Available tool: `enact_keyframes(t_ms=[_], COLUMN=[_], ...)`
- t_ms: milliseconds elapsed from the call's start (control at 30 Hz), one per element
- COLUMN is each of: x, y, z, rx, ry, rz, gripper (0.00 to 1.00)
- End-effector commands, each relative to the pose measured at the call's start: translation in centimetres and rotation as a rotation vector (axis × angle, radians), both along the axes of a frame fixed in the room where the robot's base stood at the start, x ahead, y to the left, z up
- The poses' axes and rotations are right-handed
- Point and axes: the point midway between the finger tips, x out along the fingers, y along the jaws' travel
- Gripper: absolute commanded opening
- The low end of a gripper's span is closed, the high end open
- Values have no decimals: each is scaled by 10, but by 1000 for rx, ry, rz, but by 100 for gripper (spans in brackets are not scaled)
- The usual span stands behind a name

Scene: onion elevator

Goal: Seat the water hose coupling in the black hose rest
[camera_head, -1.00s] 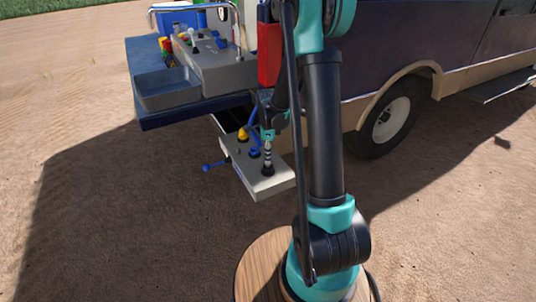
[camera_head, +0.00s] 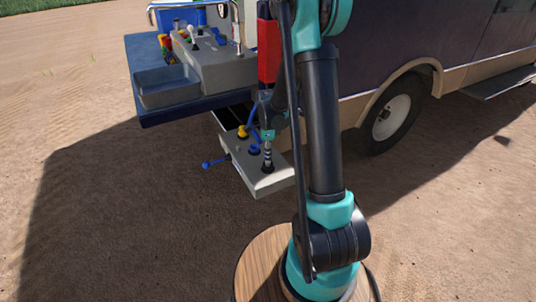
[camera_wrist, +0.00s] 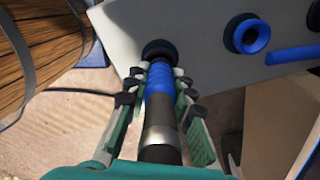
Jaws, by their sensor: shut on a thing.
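My gripper (camera_wrist: 158,100) is shut on the water hose coupling (camera_wrist: 162,135), which has a blue ribbed part and a silver band. The far end of the coupling meets the black hose rest (camera_wrist: 152,44) on the pale panel. In the head view my gripper (camera_head: 268,137) is above the rest (camera_head: 267,169), and the coupling (camera_head: 268,155) stands about upright between them. Its lower end is at the rest's opening. How deep it sits is hidden.
The pale panel (camera_head: 275,183) juts from the vehicle. A blue ring socket (camera_wrist: 249,35) and a blue piece (camera_wrist: 295,54) lie beside the rest. A yellow fitting (camera_head: 243,132) and a blue-ended lever (camera_head: 208,164) are left.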

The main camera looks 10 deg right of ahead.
Motion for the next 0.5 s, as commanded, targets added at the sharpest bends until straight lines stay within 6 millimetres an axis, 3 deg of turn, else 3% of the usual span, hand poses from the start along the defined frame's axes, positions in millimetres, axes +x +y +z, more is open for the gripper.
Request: enact_keyframes(t_ms=[500], x=[0], y=[0], z=[-7], rx=[0], ry=[0], rz=[0], gripper=[0])
